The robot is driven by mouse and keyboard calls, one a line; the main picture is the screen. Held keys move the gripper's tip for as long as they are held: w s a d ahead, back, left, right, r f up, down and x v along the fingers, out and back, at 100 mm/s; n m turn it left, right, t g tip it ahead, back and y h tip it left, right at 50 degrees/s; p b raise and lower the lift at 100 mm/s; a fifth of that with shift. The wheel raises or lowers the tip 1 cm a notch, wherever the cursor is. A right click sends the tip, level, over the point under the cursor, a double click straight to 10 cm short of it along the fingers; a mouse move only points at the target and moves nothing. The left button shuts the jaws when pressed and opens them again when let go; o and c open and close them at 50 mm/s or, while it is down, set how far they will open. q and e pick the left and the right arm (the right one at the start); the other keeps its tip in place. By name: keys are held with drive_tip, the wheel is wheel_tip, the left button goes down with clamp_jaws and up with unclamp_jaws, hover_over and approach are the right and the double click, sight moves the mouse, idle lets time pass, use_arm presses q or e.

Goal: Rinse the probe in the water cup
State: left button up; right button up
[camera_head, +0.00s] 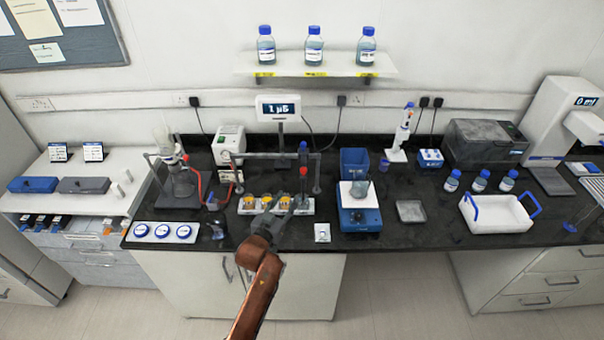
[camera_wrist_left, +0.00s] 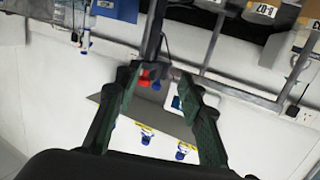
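My left gripper (camera_head: 284,203) is over the front of the bench, at the row of yellow-orange cups (camera_head: 266,203). In the left wrist view its fingers (camera_wrist_left: 160,80) are apart, with no object clearly held between them. I cannot tell which vessel is the water cup. My right gripper is out of view.
A meter display (camera_head: 278,107) stands behind the rail (camera_head: 262,155). A flask on a stand (camera_head: 183,180) is at left.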

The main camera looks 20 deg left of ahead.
sight(302, 172)
use_arm(q)
drive_tip(key=shift+t+h, duration=0.4)
drive_tip(key=shift+t, duration=0.2)
drive_tip(key=shift+w+d+r, duration=0.45)
drive_tip(key=shift+w+r, duration=0.25)
drive_tip(key=shift+w, duration=1.1)
drive_tip(key=shift+w+d+r, duration=0.45)
drive_tip(key=shift+w+r, duration=0.2)
drive_tip(key=shift+w, duration=1.15)
drive_tip(key=shift+w+d+r, duration=0.45)
drive_tip(key=shift+w+r, duration=0.25)
drive_tip(key=shift+w, duration=1.1)
drive_tip(key=shift+c, duration=0.6)
clamp_jaws()
